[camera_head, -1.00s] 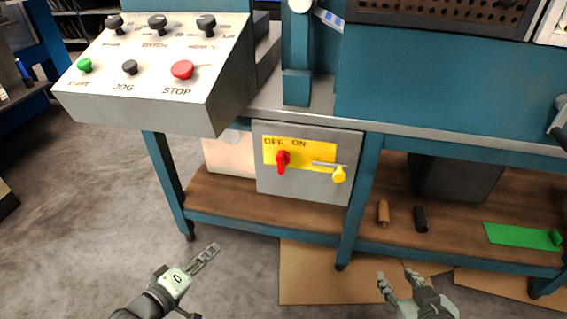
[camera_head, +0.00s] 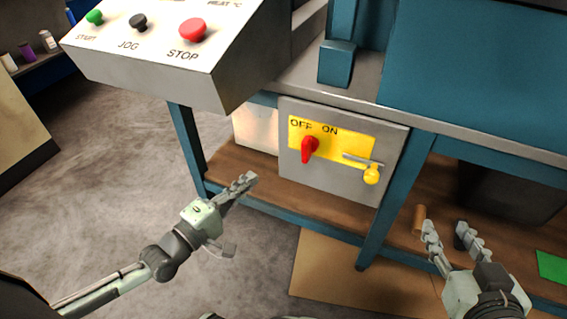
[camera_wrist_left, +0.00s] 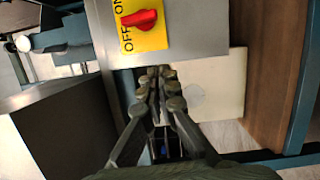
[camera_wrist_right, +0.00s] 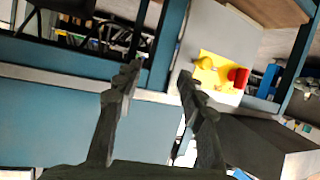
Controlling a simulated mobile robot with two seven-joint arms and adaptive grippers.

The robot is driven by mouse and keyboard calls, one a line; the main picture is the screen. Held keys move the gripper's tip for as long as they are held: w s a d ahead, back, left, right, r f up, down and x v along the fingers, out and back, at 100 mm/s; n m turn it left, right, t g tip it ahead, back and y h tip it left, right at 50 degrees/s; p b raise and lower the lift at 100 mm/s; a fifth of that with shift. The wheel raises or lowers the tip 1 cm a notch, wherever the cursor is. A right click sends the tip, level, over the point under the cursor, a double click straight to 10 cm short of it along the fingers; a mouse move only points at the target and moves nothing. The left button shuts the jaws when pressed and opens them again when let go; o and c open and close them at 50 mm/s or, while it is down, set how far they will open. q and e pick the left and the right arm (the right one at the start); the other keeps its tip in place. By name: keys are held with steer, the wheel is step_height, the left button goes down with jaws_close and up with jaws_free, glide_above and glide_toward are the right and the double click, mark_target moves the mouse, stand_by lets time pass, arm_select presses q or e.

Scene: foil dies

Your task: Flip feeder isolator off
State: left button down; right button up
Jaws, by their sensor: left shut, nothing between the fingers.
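The feeder isolator is a grey box (camera_head: 330,179) under the bench with a yellow plate (camera_head: 354,146) marked OFF and ON. Its red handle (camera_head: 309,149) stands near upright in the head view; I cannot tell which mark it points to. It also shows at the top of the left wrist view (camera_wrist_left: 140,19). A yellow padlock-like piece (camera_head: 372,174) hangs by a metal bar right of the handle. My left gripper (camera_head: 246,181) is shut and empty, left of and below the box, apart from the handle. My right gripper (camera_head: 450,229) is open and empty, right of the box.
The sloped control panel (camera_head: 150,75) with its red STOP button (camera_head: 192,30) overhangs above left. Blue bench legs (camera_head: 392,205) stand beside the box. Open floor lies left.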

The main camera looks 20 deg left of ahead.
mark_target(306, 150)
arm_select(q)
steer(key=w+d, duration=0.6)
steer(key=w, duration=0.3)
steer(key=shift+w+d+r, duration=0.2)
steer(key=shift+d, duration=0.15)
arm_select(e)
steer(key=shift+w+a+r+t, duration=0.25)
steer(key=shift+a+r+t, duration=0.2)
steer(key=shift+r, duration=0.2)
steer(key=shift+y, duration=0.4)
